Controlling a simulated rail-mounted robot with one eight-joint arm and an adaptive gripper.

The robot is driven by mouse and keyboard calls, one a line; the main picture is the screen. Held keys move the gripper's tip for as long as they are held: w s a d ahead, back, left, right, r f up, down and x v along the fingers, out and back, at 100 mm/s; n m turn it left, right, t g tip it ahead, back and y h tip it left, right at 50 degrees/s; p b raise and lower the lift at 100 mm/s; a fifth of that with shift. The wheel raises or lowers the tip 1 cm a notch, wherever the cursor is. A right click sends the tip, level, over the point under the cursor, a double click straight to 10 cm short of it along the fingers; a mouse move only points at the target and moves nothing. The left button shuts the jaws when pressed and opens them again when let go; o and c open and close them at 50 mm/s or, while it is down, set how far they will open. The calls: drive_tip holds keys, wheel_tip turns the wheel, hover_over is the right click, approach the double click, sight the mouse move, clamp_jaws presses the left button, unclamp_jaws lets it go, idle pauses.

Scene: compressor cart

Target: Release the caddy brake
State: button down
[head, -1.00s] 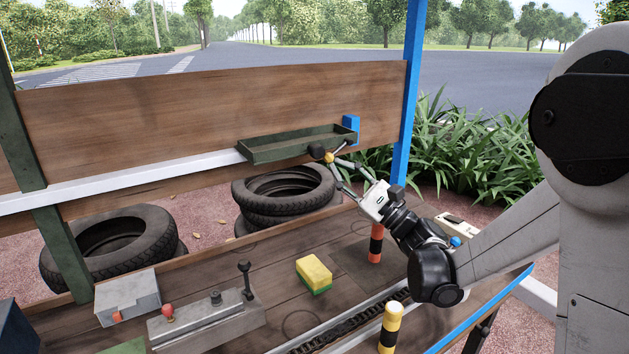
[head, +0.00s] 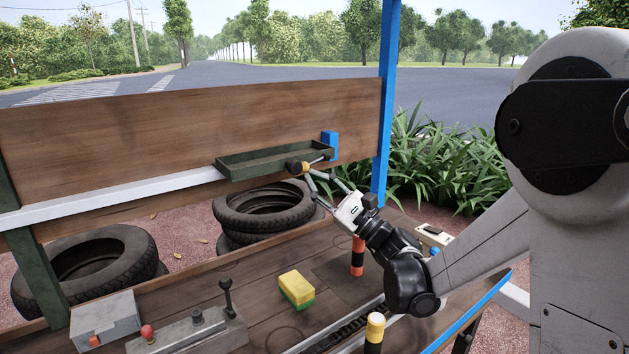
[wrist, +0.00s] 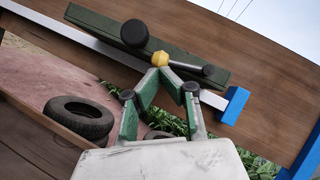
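The caddy (head: 245,170) is a long dark green tray on the white rail of the wooden back board; in the wrist view it shows tilted (wrist: 110,28). The black knob (head: 293,166) also shows in the head view. My gripper (wrist: 161,72) has its fingertips drawn together at the yellow hub, apparently shut on it. The exact contact is hidden. In the head view my gripper (head: 311,173) reaches up from the lower right.
A blue block (head: 329,145) sits on the rail at the caddy's right end. A blue post (head: 388,95) stands farther right. Below are tyres (head: 262,210), a yellow-green sponge (head: 297,287), a red-black post (head: 357,256) and a grey lever box (head: 190,335).

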drive_tip(key=w+a+f+b+v, duration=0.1)
drive_tip(key=f+b+v, duration=0.1)
drive_tip(key=v, duration=1)
drive_tip(key=shift+d+f, duration=0.3)
drive_tip(key=shift+f, duration=0.25)
drive_tip(key=shift+s, duration=0.15)
